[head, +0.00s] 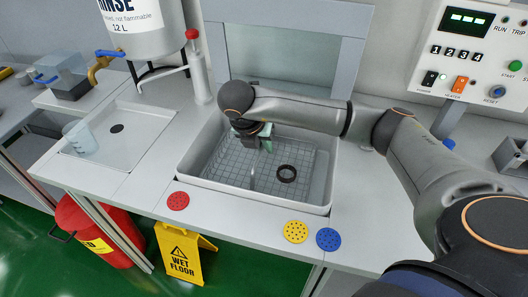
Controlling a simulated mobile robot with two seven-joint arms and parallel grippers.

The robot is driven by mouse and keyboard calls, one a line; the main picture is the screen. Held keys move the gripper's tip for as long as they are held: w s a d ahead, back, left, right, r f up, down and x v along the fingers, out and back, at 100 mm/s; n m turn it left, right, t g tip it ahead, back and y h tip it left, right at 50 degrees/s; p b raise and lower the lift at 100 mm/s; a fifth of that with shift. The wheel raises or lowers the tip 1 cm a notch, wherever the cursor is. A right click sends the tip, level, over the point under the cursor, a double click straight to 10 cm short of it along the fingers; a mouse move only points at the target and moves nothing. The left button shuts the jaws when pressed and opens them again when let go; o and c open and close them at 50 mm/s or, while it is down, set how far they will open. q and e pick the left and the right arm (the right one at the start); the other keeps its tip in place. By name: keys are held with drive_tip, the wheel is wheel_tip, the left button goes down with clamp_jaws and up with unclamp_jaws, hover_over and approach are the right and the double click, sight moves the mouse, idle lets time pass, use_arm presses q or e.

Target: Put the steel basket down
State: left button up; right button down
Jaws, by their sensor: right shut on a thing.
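The steel basket (218,153) is a wire-mesh basket inside the light grey tank (258,204) in the middle of the head view. A dark ring (287,173) lies in the basket on its right side. My right gripper (254,148) reaches over the tank from the right and points down into the basket. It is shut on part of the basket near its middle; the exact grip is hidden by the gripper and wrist. I cannot tell whether the basket touches the tank floor. My left gripper is out of view.
Red (178,201), yellow (295,231) and blue (328,239) discs lie on the front ledge. A shallow sink with a beaker (78,136) is at left, below a rinse container (140,28). A control panel (470,55) stands at right. A raised panel (290,50) stands behind the tank.

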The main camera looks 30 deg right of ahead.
wheel_tip(320, 180, down, 2)
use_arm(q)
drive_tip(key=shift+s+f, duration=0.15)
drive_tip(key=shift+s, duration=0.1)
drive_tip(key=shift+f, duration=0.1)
use_arm(e)
drive_tip(key=c, duration=0.9)
unclamp_jaws()
use_arm(q)
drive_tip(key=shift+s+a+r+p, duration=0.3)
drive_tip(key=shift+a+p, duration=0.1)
drive_tip(key=shift+p, duration=0.2)
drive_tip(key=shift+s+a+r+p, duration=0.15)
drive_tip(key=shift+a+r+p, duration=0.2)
drive_tip(key=shift+p, duration=0.25)
use_arm(e)
drive_tip(key=v, duration=1.2)
